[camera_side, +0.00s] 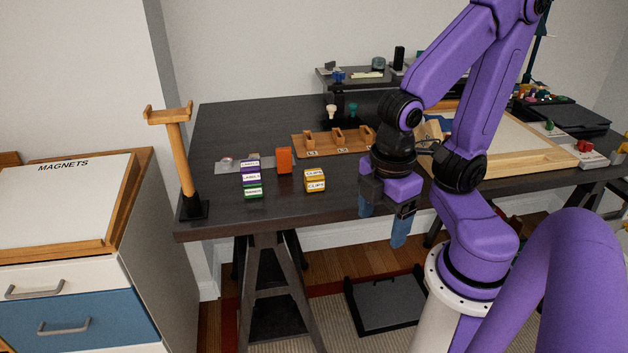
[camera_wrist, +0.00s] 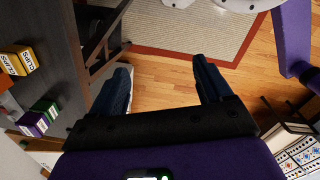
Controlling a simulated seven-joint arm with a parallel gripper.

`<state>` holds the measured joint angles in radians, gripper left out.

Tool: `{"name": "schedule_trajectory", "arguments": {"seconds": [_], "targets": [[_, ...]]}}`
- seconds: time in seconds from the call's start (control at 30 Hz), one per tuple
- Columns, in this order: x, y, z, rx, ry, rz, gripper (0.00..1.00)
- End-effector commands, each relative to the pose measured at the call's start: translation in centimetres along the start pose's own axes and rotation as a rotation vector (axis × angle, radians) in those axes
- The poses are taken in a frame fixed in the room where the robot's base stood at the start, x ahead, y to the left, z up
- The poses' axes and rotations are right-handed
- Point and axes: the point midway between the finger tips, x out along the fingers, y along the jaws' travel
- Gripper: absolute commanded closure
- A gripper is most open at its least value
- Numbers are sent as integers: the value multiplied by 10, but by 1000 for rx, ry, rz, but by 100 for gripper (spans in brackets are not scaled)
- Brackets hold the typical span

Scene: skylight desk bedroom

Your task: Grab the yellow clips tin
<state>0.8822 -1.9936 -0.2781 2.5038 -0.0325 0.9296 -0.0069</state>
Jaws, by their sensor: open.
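In the wrist view the yellow clips tins (camera_wrist: 27,57) show at the left edge, outside the fingers. My gripper (camera_side: 384,224) is open and empty, to the right of the tins, by the front edge of the desk. In the wrist view my gripper (camera_wrist: 162,78) has its two blue fingers wide apart, with only floor and rug between them.
Left of the tins are a purple labels tin (camera_side: 251,178), a green tin (camera_side: 252,192) below it and an orange block (camera_side: 283,160). A wooden slotted rack (camera_side: 333,142) lies behind. A wooden post stand (camera_side: 180,160) rises at the desk's left corner.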

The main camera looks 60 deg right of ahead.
Motion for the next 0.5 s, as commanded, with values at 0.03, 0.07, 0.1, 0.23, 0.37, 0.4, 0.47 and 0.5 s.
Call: {"name": "schedule_trajectory", "arguments": {"seconds": [0.03,0.07,0.1,0.23,0.37,0.4,0.47,0.5], "targets": [[6,4,3,-45,-50,26,21],[10,7,6,-80,-88,49,21],[15,13,9,-137,-147,86,21],[29,41,20,-380,-387,238,21],[32,73,18,-639,-626,403,21],[30,81,14,-712,-690,451,21],[28,92,8,-814,-778,518,21],[27,98,2,-875,-827,559,21]]}}
